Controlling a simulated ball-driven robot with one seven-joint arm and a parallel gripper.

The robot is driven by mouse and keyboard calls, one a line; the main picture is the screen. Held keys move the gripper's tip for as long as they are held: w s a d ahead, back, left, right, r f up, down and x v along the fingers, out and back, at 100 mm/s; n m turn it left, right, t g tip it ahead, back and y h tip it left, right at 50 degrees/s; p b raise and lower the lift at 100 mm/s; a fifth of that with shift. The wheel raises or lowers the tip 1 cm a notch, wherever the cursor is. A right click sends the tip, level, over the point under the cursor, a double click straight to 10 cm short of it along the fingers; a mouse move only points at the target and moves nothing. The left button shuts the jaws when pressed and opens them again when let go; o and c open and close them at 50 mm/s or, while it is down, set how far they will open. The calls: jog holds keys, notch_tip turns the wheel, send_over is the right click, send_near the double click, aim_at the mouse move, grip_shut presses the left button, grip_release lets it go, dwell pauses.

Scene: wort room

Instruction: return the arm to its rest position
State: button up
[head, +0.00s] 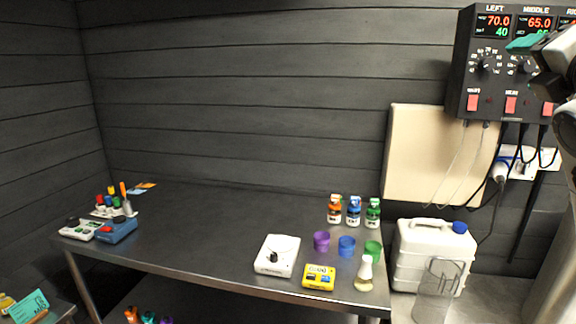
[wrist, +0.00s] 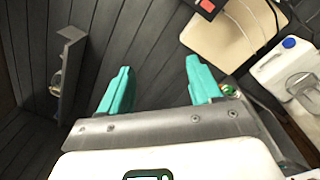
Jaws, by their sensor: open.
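My gripper (wrist: 158,90) shows in the wrist view with its two teal fingers spread wide apart and nothing between them. Behind the fingers is the dark plank wall. In the head view, part of my arm reaches in at the upper right, with a teal fingertip (head: 526,43) in front of the control box (head: 508,75). Most of the arm lies outside the head view, so its full pose is hidden. I cannot tell whether the finger touches the box.
A steel table (head: 190,225) holds a white scale (head: 277,256), a yellow meter (head: 319,277), coloured cups (head: 347,246) and small bottles (head: 353,211). A white canister (head: 432,255) and a clear jug (head: 437,290) stand right of it. Cables hang below the control box. The table's middle is clear.

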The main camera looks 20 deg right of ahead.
jog(key=w+a+f+m+g+y, duration=0.1)
jog(key=w+a+f+m+y, duration=0.15)
jog(key=f, duration=0.75)
jog(key=w+a+f+m+g+y, duration=0.1)
jog(key=w+a+f+m+y, duration=0.2)
jog(key=f, duration=0.6)
jog(key=w+a+f+m+g+y, duration=0.1)
jog(key=w+a+f+m, duration=0.2)
jog(key=f, duration=0.7)
jog(key=s+a+f+m+g+y, duration=0.1)
jog(key=s+a+f+m, duration=0.15)
jog(key=f, duration=0.35)
jog(key=s+a+f+m+g+y, duration=0.1)
jog(key=s+a+f+g, duration=0.1)
jog(key=a+f, duration=0.35)
jog(key=s+a+f+m+g+y, duration=0.1)
jog(key=s+a+f+m, duration=0.1)
jog(key=f, duration=0.6)
jog(key=s+a+f+m+g, duration=0.3)
jog(key=s+f, duration=0.6)
jog(key=s, duration=0.1)
jog(key=s+a+f+m+g, duration=0.3)
jog(key=s+f+g, duration=0.1)
jog(key=s+f, duration=0.5)
jog(key=shift+s+a+y, duration=0.25)
jog(key=shift+s+y, duration=0.2)
jog(key=shift+s, duration=0.75)
